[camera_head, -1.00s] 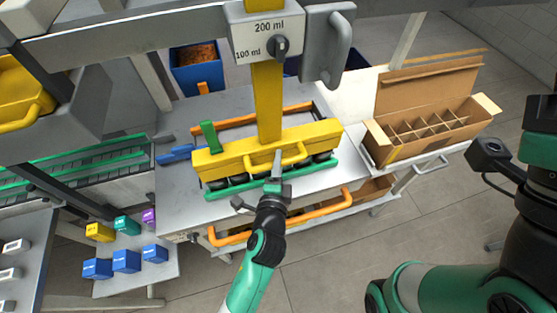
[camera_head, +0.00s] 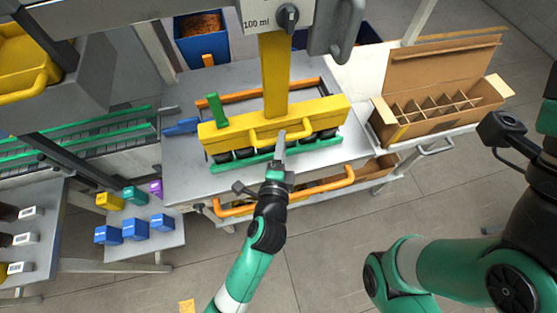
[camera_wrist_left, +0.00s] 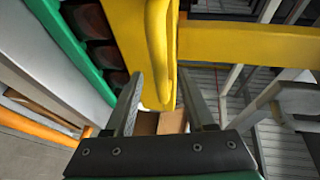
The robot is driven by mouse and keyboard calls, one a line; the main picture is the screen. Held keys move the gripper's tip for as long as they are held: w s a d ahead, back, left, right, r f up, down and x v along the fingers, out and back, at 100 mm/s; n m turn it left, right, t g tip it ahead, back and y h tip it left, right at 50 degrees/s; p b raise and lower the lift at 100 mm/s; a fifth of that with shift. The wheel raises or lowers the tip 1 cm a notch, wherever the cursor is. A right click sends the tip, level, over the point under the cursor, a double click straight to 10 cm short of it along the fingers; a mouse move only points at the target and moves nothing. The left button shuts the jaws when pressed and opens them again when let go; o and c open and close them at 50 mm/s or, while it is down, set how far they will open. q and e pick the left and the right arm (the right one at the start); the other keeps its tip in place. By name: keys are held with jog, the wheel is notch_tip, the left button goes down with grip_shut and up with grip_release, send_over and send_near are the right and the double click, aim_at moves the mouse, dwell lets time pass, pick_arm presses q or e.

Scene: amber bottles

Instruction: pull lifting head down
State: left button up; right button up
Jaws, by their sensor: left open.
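The lifting head is a yellow beam (camera_head: 232,134) on a yellow column (camera_head: 275,75), with a curved yellow handle (camera_head: 282,136) on its front. It sits low over the dark bottles in the green-edged rack (camera_head: 240,165). My left gripper (camera_head: 281,143) is at the handle, reaching up from the front. In the left wrist view, my left gripper (camera_wrist_left: 165,100) is open, with a finger on each side of the yellow handle (camera_wrist_left: 161,50). Whether either finger touches it I cannot tell.
A divided cardboard box (camera_head: 437,105) stands open at the right. Orange rails (camera_head: 325,190) run along the table front. A shelf at the left holds small coloured boxes (camera_head: 135,229). A dial panel (camera_head: 278,17) is above the column.

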pick_arm(q)
jog(key=v, duration=0.8)
jog(key=shift+s+p, duration=0.2)
jog(key=shift+p, duration=0.15)
